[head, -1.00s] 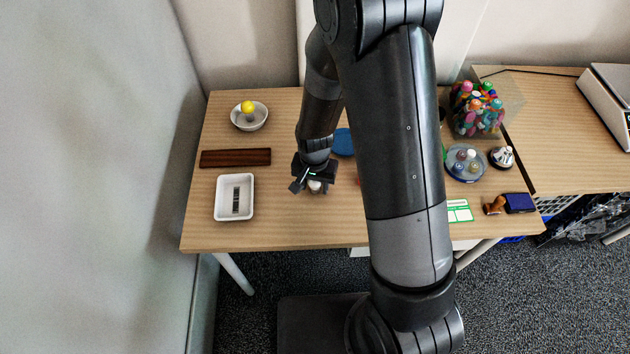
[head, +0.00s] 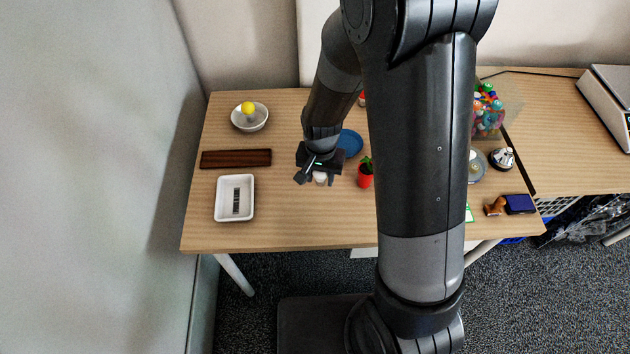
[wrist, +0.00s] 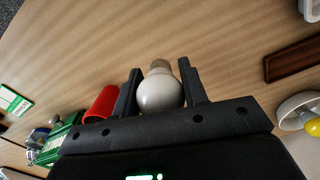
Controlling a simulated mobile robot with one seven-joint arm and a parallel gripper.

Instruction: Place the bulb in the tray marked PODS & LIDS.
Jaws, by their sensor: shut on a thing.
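My gripper (head: 320,178) is shut on a white bulb (wrist: 160,95), which sits between the two fingers in the wrist view with its tan base pointing away. In the head view, only a small pale part of the bulb shows below the fingers, over the middle of the table. A white rectangular tray (head: 221,211) stands to the left of my gripper, with a dark striped strip in it. No PODS & LIDS marking is readable in either view.
A dark wooden bar (head: 235,158) and a white bowl (head: 238,122) with a yellow-topped thing lie behind the tray. A red pot (head: 365,180) with a plant and a blue plate (head: 350,143) are right of my gripper. Bare table (head: 283,205) separates gripper and tray.

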